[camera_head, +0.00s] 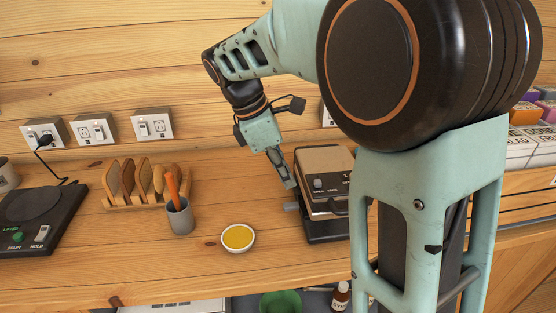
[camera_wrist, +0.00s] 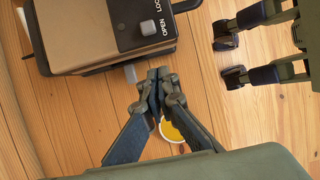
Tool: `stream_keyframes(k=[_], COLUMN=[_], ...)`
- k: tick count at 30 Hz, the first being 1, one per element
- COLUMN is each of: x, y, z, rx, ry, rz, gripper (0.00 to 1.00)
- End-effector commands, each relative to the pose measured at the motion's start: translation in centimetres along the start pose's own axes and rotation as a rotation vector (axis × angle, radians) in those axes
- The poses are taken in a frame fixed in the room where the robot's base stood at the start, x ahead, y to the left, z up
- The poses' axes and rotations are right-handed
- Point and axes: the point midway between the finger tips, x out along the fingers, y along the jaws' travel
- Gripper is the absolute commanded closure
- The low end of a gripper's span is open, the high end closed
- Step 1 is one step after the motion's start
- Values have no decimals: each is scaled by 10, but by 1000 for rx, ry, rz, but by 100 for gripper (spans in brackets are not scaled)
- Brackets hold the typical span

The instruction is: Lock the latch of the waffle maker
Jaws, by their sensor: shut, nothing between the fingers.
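The waffle maker (camera_head: 325,160) has a brown lid and a dark base and stands on the wooden counter, partly behind my arm. It also fills the upper left of the wrist view (camera_wrist: 78,35). Its dark front panel carries a small grey latch knob (camera_wrist: 148,27), beside the OPEN label and away from LOCK; the knob also shows in the head view (camera_head: 318,184). My gripper (camera_head: 290,184) is shut and empty, pointing down just left of the waffle maker. In the wrist view its closed fingertips (camera_wrist: 158,75) are apart from the knob, with bare counter between them and the panel.
A grey tab (camera_head: 292,207) sticks out from the waffle maker's left side. A white bowl of yellow batter (camera_head: 238,237) and a grey cup (camera_head: 180,218) with an orange utensil stand to the left. A toast rack (camera_head: 150,200) and black hotplate (camera_head: 35,220) are further left.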

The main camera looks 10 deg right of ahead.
Motion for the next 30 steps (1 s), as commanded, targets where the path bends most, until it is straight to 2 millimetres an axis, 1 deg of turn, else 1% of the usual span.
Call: stream_keyframes(k=[3, 7, 11, 22, 30], x=[8, 13, 15, 16, 26], y=[0, 0, 0, 0, 0], z=[18, 31, 36, 39, 68], rx=[4, 3, 0, 0, 3], ry=[0, 0, 0, 0, 0], rz=[0, -1, 0, 0, -2], gripper=[100, 100, 100, 100, 100])
